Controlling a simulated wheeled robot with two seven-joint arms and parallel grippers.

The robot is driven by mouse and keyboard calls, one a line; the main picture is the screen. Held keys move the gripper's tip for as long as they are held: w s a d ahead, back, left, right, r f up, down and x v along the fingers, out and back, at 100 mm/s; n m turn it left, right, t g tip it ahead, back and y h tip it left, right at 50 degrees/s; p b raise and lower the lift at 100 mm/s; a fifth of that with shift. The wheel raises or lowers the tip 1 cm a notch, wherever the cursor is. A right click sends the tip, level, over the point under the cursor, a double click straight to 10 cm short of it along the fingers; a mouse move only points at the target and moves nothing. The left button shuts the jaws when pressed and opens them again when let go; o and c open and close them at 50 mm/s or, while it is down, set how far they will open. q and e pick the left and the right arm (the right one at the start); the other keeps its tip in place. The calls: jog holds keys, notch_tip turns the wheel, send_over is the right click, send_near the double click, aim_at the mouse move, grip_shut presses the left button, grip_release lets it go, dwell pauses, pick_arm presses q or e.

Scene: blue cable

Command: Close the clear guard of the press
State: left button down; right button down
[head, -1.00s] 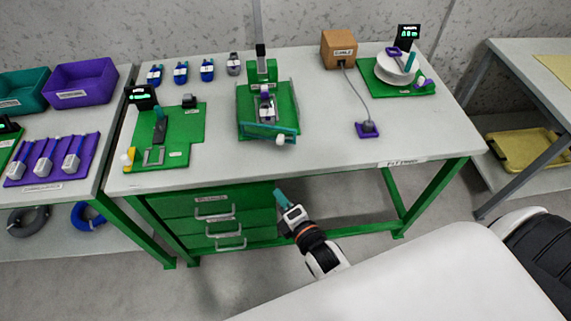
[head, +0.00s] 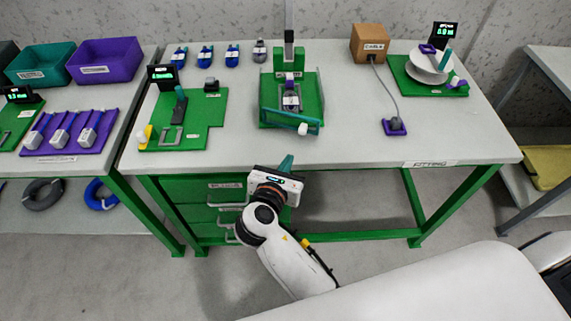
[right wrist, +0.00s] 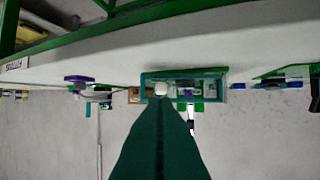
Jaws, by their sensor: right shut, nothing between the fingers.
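The press (head: 289,60) is a green upright on a green base plate (head: 311,84) near the middle of the bench. Its clear guard (head: 283,119) has a teal frame and a white knob (head: 303,129); it sits low along the front of the base, leaving the grey part (head: 292,98) behind it uncovered from above. In the right wrist view, the guard frame (right wrist: 208,73) and knob (right wrist: 160,88) show just beyond my fingers. My right gripper (head: 286,162) is shut and empty at the bench's front edge, apart from the knob. My left gripper is out of view.
A green board with a display (head: 162,72) stands left of the press. Several blue and grey connectors (head: 205,55) line the back. A box (head: 369,43) with a cable to a purple-based plug (head: 394,127), and a reel (head: 430,66), stand right. The bench front (head: 370,150) is clear.

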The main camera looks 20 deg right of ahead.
send_near(310, 124)
jog(key=w+f, duration=0.2)
jog(key=w, duration=0.1)
jog(key=shift+w+d+f, duration=0.1)
jog(key=shift+d+f, duration=0.05)
jog(key=shift+d, duration=0.25)
jog(key=shift+d+p, duration=0.1)
jog(key=shift+p, duration=0.4)
jog(key=d+n+y+p, duration=0.1)
jog(key=p, duration=0.1)
jog(key=w+d+n+t+y+p, duration=0.1)
jog(key=p, duration=0.1)
jog(key=w+d+n+t+y+p, duration=0.1)
jog(key=y+p, duration=0.1)
jog(key=shift+w+d+r+n+p, duration=0.25)
jog(key=shift+d+r+n+p, duration=0.05)
jog(key=shift+r+p, duration=0.1)
jog(key=shift+w+d+f+n+y, duration=0.3)
jog(key=shift+w+n+y, duration=0.1)
jog(key=shift+y, duration=0.1)
jog(key=shift+s+a, duration=0.1)
jog(key=shift+f, duration=0.1)
